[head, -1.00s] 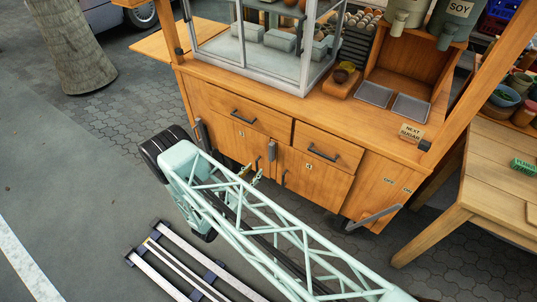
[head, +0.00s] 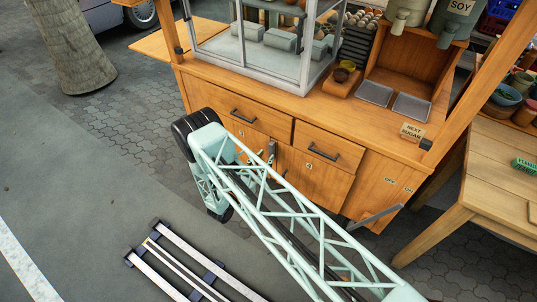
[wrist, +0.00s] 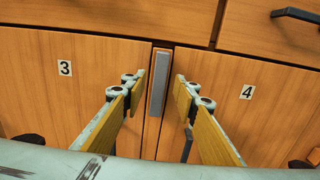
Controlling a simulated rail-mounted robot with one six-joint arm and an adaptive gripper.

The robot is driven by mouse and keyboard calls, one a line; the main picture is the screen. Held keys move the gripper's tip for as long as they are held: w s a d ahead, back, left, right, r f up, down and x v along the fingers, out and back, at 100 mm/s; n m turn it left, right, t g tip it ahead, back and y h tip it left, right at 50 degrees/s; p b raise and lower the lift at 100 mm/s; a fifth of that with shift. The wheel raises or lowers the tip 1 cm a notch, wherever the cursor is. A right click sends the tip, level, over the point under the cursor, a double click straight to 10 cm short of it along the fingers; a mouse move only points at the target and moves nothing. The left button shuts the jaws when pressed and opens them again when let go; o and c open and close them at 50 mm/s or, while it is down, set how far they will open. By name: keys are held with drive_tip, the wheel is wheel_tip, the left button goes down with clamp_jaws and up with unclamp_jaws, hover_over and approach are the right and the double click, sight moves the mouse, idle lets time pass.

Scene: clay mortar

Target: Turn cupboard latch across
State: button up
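The cupboard latch is a grey upright bar (wrist: 158,82) on the narrow post between the door marked 3 (wrist: 50,75) and the door marked 4 (wrist: 262,95). It stands vertical. It also shows in the head view (head: 272,150), just beyond my arm. My gripper (wrist: 156,82) is open in the wrist view, with one yellow-padded finger on each side of the latch and visible gaps between. Nothing is held. I cannot tell how far the fingertips are from the door face. In the head view my arm's lattice partly hides the gripper and doors.
A dark door handle (wrist: 187,145) is partly behind the right finger. Drawers with dark handles (head: 324,152) sit above the doors. A grey bar (head: 375,217) and OFF and ON labels are on the right panel. A wooden table (head: 480,180) stands right; paving at left is open.

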sight(270, 151)
drive_tip(key=shift+x, duration=1.85)
drive_tip(key=shift+c, duration=0.4)
drive_tip(key=c, duration=0.8)
